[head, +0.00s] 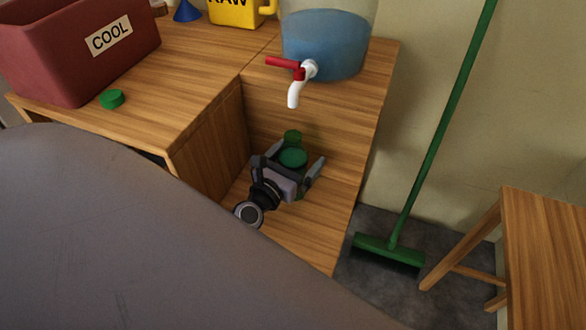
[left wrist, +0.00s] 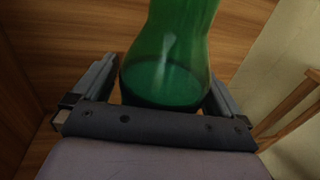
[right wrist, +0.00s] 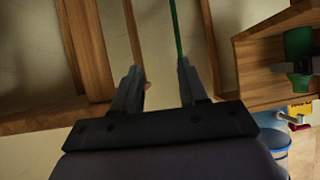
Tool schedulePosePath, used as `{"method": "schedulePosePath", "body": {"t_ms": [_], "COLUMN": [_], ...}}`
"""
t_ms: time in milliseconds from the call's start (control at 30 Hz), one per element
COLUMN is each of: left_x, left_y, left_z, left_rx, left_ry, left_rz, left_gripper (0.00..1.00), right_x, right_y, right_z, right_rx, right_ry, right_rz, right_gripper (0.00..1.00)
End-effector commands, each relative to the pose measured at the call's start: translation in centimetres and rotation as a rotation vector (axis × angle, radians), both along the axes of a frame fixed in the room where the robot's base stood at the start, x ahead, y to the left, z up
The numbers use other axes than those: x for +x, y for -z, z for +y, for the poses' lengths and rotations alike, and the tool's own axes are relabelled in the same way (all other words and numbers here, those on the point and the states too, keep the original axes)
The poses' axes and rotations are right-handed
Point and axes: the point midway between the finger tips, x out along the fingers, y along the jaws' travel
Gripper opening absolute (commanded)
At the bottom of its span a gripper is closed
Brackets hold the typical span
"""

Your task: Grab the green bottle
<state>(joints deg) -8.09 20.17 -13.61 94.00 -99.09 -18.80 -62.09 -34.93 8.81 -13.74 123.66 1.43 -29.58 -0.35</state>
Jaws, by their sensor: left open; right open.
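The green bottle (head: 293,157) stands on the lower wooden ledge below the tap, partly hidden by my left gripper. My left gripper (head: 290,165) is open, with one finger on each side of the bottle. In the left wrist view the bottle (left wrist: 168,60) fills the space between the open fingers, close in front of the palm. I cannot tell whether the fingers touch it. The right wrist view shows the bottle (right wrist: 298,45) at the right edge. My right gripper (right wrist: 158,82) is open and empty, away from the bottle; it is out of the head view.
A blue water container (head: 325,45) with a red and white tap (head: 296,82) sits above the ledge. A red COOL crate (head: 75,45), green cap (head: 112,99) and yellow jug (head: 238,12) are on the counter. A green broom (head: 440,130) leans right of the ledge, near a wooden stool (head: 545,240).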

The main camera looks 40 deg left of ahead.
Motion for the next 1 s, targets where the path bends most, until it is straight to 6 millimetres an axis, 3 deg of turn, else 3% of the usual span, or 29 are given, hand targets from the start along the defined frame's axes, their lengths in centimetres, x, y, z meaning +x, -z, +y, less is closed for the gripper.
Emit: {"method": "schedulePosePath", "body": {"t_ms": [33, 67, 300, 667, 1000], "left_x": [0.0, 0.0, 0.0, 0.0, 0.0], "left_y": [0.0, 0.0, -0.2, -0.4, -2.2], "left_z": [0.0, 0.0, 0.0, 0.0, 0.0], "left_rx": [0.0, 0.0, -0.001, -0.001, -0.002], "left_ry": [0.0, 0.0, -0.001, -0.001, -0.002], "left_rz": [0.0, 0.0, -0.004, -0.004, -0.006], "left_gripper": [1.0, 0.94, 0.18, 0.18, 0.18], "right_x": [0.0, 0.0, 0.0, 0.0, -0.2], "right_y": [0.0, 0.0, 0.0, -0.2, -0.2], "right_z": [0.0, 0.0, 0.0, 0.0, -0.7], "right_rx": [0.0, 0.0, 0.001, 0.002, -0.004], "right_ry": [0.0, 0.0, -0.001, 0.0, 0.017], "right_rz": [0.0, 0.0, 0.0, -0.001, 0.02], "right_gripper": [0.43, 0.43, 0.43, 0.43, 0.43]}}
